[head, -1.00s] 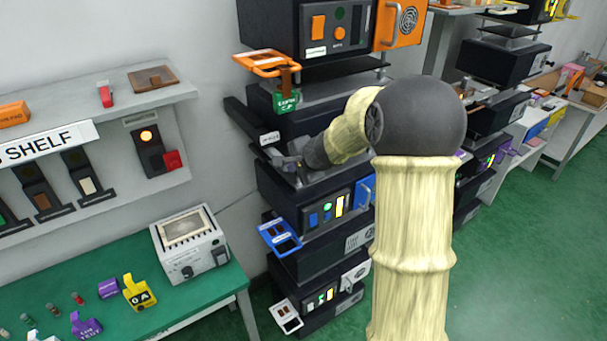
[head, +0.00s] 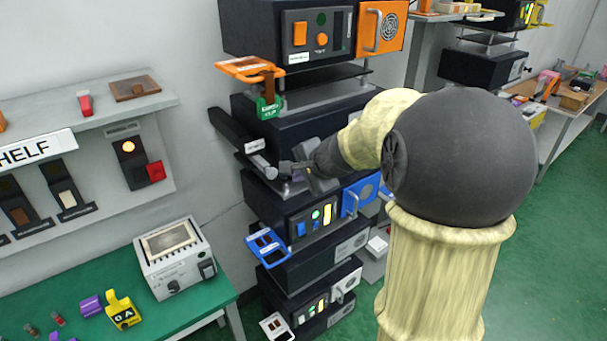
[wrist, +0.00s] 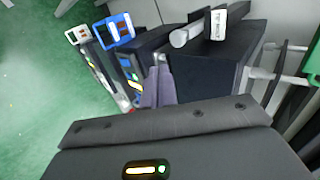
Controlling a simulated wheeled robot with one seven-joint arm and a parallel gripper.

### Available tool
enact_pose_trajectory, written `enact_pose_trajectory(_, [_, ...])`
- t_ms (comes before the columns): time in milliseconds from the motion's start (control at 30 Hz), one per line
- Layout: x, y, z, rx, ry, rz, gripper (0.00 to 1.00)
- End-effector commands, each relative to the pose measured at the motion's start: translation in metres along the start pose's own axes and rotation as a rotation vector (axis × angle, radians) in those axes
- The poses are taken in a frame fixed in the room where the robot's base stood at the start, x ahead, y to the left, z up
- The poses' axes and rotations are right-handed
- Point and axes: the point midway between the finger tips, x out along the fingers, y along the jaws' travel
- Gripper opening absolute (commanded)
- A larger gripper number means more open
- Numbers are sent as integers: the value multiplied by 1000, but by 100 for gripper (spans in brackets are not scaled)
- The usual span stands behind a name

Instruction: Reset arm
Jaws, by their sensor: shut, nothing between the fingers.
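My arm reaches left across the head view to the dark equipment rack (head: 290,128). My gripper (head: 290,168) is shut and empty at the rack's middle level. Its grey fingers also show in the wrist view (wrist: 158,85). A black bar (head: 232,128) with a white tag (head: 255,145) and a grey rounded end (head: 263,169) juts from the rack, just left of my gripper. In the wrist view the grey rod (wrist: 188,33) and white tag (wrist: 218,24) lie beyond the fingers, to the right. I cannot tell from the head view whether fingers and bar touch.
An orange bracket (head: 248,68) with a green tag (head: 268,107) sticks out above my gripper. A blue bracket (head: 268,245) and a white one (head: 277,327) stick out below. A green table (head: 200,307) and a shelf (head: 95,110) stand left. Green floor (head: 545,240) is clear at right.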

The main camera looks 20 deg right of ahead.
Motion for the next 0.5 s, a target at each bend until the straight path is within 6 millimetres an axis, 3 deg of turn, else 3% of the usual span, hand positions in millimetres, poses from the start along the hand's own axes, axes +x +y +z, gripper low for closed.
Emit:
enact_pose_trajectory(200, [-22,0,-2,2,4,-1,0])
enact_pose_trajectory(500, [-21,-1,3,-4,-4,0,0])
